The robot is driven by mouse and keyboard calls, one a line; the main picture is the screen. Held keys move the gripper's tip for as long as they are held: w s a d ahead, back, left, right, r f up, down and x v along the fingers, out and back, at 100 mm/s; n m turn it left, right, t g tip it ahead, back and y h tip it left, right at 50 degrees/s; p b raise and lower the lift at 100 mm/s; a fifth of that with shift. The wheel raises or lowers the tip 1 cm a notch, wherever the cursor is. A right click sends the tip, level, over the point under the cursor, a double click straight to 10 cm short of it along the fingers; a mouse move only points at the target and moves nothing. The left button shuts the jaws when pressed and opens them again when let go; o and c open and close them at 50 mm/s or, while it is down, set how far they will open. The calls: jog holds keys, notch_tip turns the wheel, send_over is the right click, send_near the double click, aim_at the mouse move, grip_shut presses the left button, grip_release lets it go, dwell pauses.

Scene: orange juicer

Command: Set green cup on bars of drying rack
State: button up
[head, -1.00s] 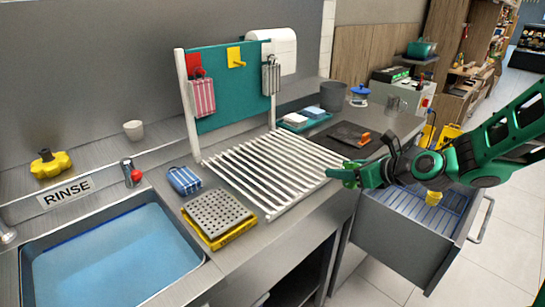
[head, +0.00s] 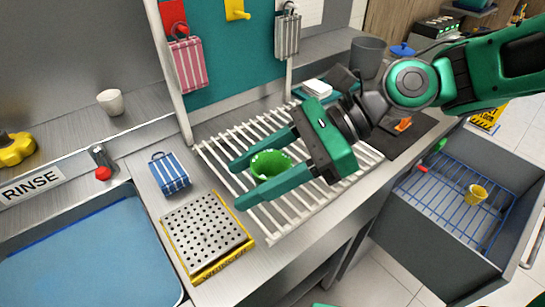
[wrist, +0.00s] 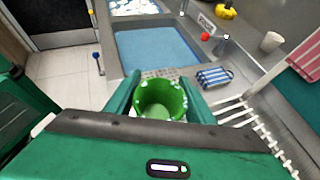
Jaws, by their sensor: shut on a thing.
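The green cup (head: 270,164) is between the two green fingers of my gripper (head: 252,182), which is shut on it. In the wrist view the cup (wrist: 160,100) shows its open mouth, with pale spots on its wall, and my gripper's fingers (wrist: 160,95) press on both sides. The white-barred drying rack (head: 222,150) lies on the counter under my gripper. The cup is over the rack's bars in the head view; whether it touches them I cannot tell. In the wrist view the rack's bars (wrist: 262,130) show at the right.
A perforated plate on a yellow tray (head: 205,235) and a blue striped bag (head: 170,172) lie left of the rack. The sink (head: 90,255) is further left. An open drawer (head: 440,205) with a yellow cup (head: 475,195) is at the right. A teal pegboard (head: 225,60) stands behind.

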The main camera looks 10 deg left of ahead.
jog(key=w+f, duration=0.2)
jog(key=w, duration=0.1)
jog(key=w+a+f, duration=0.1)
jog(key=w+f, duration=0.1)
jog(key=w, duration=0.1)
jog(key=w+f, duration=0.2)
jog(key=w, duration=0.1)
jog(key=shift+w+a, duration=0.35)
jog(key=shift+a, duration=0.05)
jog(key=shift+f, duration=2)
jog(key=o, duration=1)
jog(key=shift+f, duration=0.1)
jog(key=shift+o, duration=0.2)
jog(key=shift+w+d+r, duration=0.25)
jog(key=shift+d, duration=0.1)
jog(key=v, duration=1.1)
jog(key=shift+d, duration=0.1)
